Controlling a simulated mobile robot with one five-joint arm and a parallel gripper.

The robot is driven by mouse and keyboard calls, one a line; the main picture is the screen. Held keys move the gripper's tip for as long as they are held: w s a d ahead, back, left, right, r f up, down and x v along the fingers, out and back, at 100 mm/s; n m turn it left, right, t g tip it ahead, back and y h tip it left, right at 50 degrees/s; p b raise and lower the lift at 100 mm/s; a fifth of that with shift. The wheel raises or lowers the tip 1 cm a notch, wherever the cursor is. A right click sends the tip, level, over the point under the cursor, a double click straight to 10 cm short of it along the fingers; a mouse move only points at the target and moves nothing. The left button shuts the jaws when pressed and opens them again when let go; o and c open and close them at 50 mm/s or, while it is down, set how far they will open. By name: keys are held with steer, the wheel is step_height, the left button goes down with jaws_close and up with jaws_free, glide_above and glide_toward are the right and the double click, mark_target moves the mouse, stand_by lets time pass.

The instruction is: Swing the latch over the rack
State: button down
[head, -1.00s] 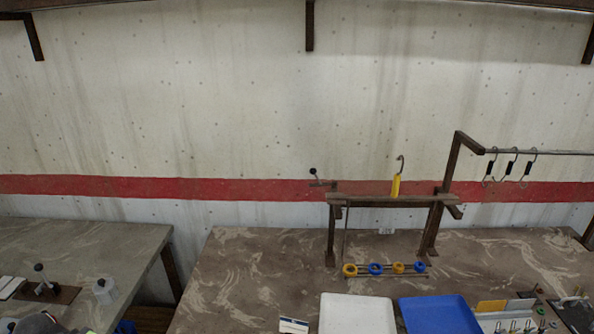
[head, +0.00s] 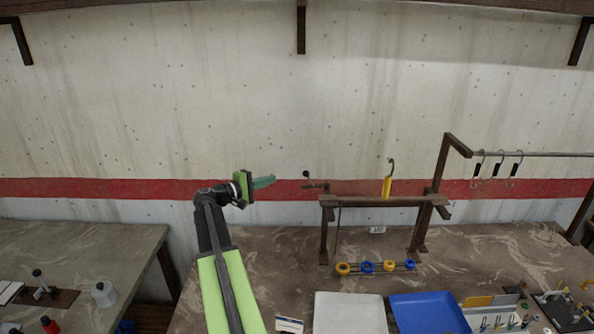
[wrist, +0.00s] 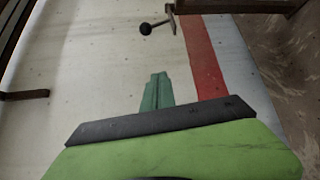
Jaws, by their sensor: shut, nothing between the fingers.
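The latch (head: 307,174) is a small dark lever with a round black knob, at the left end of the rack's top bar. It points up and left, clear of the rack. The rack (head: 350,201) is a brown wooden frame standing on the bench. My gripper (head: 272,180) is shut and empty, a short way left of the latch knob and apart from it. In the wrist view the green fingertips (wrist: 157,78) are together, and the latch knob (wrist: 146,29) shows ahead of them, with its bracket to the right.
A yellow-handled hook (head: 387,186) stands at the rack's top bar. Yellow and blue rings (head: 367,267) sit on a low rail beneath. White (head: 350,315) and blue (head: 428,313) trays lie in front. Black-handled hooks (head: 496,168) hang from a rod at right. The wall is close behind.

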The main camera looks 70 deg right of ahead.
steer(key=shift+s+d+r, duration=0.4)
steer(key=shift+s+d, duration=0.05)
steer(key=s+d, duration=0.5)
steer(key=s, duration=0.2)
steer(key=shift+s+d, duration=0.2)
steer(key=shift+d, duration=0.2)
